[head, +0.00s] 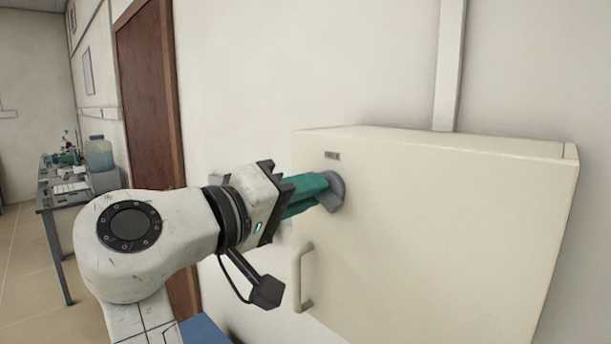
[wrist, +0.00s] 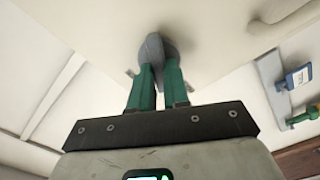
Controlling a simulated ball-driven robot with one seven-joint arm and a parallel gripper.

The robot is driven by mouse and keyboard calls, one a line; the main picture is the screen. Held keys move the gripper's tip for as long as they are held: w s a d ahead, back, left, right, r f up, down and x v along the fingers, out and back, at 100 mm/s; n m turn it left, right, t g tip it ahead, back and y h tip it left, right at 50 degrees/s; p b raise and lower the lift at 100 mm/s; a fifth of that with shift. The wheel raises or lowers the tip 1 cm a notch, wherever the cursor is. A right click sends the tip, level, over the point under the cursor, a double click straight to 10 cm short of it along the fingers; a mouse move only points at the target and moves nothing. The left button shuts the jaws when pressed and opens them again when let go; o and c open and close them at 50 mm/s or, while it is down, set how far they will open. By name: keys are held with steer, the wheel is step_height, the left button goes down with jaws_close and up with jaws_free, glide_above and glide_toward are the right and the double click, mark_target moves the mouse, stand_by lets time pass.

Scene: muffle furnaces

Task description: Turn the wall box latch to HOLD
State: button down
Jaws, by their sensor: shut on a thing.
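The cream wall box (head: 450,220) is mounted on the wall at the right of the head view, with its door shut. Its grey latch (head: 334,192) sits on the upper left of the door, below a small dark label (head: 332,156) too small to read. My gripper (head: 318,190) has green fingers and is shut on the latch. In the wrist view the grey latch (wrist: 153,50) shows between the two green fingertips (wrist: 156,72). The fingers hide part of the latch, and I cannot tell which mark it points to.
A curved handle (head: 303,278) stands out from the door below the latch. A conduit (head: 448,65) runs up the wall above the box. A brown door (head: 150,95) and a bench (head: 52,200) with a large container (head: 99,153) are at the left.

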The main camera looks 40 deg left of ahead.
steer(key=shift+a+f+n+p, duration=0.1)
steer(key=shift+n+p, duration=0.95)
steer(key=shift+n, duration=1.95)
steer(key=c, duration=1.1)
jaws_free()
steer(key=shift+f, duration=0.1)
steer(key=shift+s, duration=0.15)
steer(key=s+b, duration=0.3)
steer(key=s, duration=0.7)
steer(key=shift+s+a+b, duration=0.3)
steer(key=shift+a, duration=0.15)
